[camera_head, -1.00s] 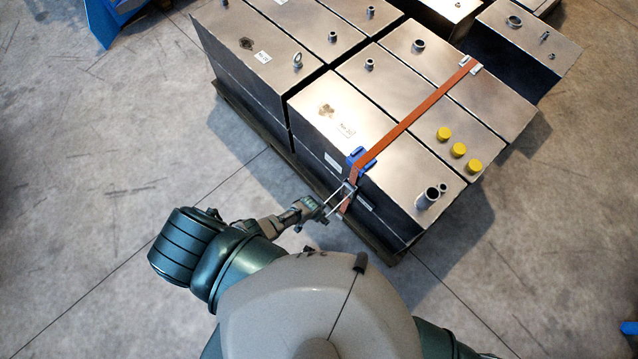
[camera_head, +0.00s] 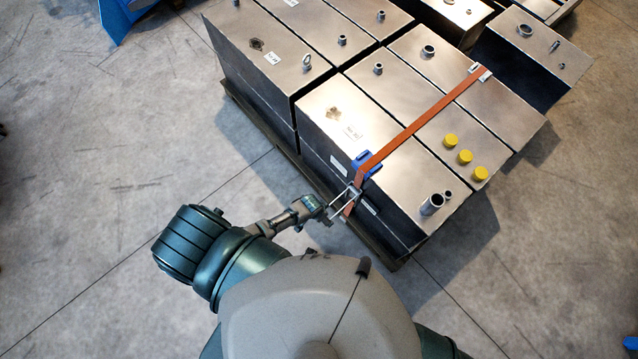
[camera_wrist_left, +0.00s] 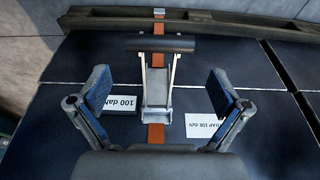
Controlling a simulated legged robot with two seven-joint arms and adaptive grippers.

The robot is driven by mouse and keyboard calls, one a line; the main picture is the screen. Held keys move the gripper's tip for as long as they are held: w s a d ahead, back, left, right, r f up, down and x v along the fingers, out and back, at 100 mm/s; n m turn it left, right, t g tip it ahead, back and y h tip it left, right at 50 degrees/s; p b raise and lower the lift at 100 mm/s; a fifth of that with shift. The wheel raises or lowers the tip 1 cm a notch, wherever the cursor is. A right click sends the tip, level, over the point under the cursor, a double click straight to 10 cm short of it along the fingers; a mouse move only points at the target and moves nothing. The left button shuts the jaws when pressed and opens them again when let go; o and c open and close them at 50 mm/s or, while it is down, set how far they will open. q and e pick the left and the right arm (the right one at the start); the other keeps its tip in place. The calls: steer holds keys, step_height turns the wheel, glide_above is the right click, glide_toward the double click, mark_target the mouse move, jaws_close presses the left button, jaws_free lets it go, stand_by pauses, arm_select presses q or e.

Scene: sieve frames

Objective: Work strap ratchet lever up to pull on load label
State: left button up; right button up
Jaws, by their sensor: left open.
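The orange strap (camera_head: 415,126) runs over the metal boxes and down the near side over a blue corner piece (camera_head: 370,167). The metal ratchet (camera_wrist_left: 157,86) hangs on the strap on that side, with its dark lever bar (camera_wrist_left: 160,44) at the far end. My left gripper (camera_wrist_left: 157,92) is open, its blue pads on either side of the ratchet, apart from it. In the head view the left gripper (camera_head: 332,210) is at the ratchet. A white "100 daN" label (camera_wrist_left: 121,105) lies left of the ratchet, and a "STRAP 100 daN" label (camera_wrist_left: 203,127) right of it. My right gripper is out of view.
The boxes stand on a wooden pallet (camera_head: 262,124), whose beam (camera_wrist_left: 100,16) crosses the top of the wrist view. Yellow caps (camera_head: 465,157) and a pipe stub (camera_head: 432,203) stick up from the near boxes. The concrete floor to the left is clear.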

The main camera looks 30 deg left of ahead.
arm_select(q)
steer(key=v, duration=0.6)
steer(key=shift+r, duration=0.25)
